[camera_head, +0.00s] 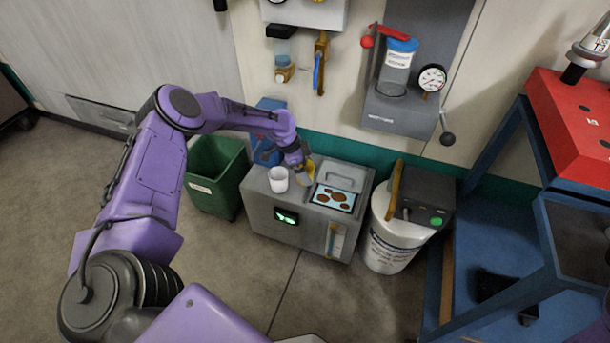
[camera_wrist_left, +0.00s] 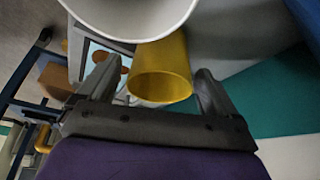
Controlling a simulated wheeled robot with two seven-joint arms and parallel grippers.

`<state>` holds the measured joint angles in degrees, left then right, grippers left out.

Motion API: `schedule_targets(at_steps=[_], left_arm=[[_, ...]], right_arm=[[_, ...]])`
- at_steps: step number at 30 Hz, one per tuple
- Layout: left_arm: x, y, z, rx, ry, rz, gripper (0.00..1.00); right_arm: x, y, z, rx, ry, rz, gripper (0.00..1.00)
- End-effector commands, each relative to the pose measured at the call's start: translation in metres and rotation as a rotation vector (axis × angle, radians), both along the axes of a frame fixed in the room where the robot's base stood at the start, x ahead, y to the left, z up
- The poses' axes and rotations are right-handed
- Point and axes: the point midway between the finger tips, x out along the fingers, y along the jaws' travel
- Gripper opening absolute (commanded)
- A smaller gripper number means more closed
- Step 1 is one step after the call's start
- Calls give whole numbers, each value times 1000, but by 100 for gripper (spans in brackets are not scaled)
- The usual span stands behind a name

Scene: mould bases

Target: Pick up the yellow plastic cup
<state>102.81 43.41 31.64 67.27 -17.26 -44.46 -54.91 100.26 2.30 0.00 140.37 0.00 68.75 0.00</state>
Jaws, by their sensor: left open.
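The yellow plastic cup (camera_head: 306,174) stands on top of a grey machine, partly hidden by my left gripper (camera_head: 300,166). In the left wrist view the yellow cup (camera_wrist_left: 163,70) lies between the two spread fingers of my left gripper (camera_wrist_left: 158,92), with its opening facing the camera. The fingers are open and I cannot tell whether either one touches the cup. A white cup (camera_head: 278,180) stands just left of the yellow cup, and its rim (camera_wrist_left: 130,38) shows very near at the top of the wrist view. My right gripper does not show.
The grey machine (camera_head: 262,207) has a screen (camera_head: 334,198) with brown shapes on its top. A green bin (camera_head: 214,187) stands left of it. A white bucket (camera_head: 388,248) and a blue frame (camera_head: 490,320) are at the right. Wall-mounted equipment (camera_head: 400,112) hangs above.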

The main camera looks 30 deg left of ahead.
Motion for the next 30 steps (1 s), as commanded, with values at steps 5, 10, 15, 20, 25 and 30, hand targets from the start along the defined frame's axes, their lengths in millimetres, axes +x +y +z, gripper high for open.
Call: schedule_targets(at_steps=[5, 10, 15, 20, 25, 30], left_arm=[[0, 0, 0, 0, 1, 0, 43], [0, 0, 0, 0, 1, 0, 38], [0, 0, 3, 0, 0, -1, 37], [1, -1, 23, -1, -2, -2, 37], [-22, 3, 68, -4, -2, -1, 37], [-57, 7, 105, -5, -1, 0, 37]], right_arm=[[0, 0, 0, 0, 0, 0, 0], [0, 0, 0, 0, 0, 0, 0], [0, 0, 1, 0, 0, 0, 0], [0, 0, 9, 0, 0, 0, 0], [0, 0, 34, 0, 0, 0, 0], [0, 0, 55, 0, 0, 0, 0]])
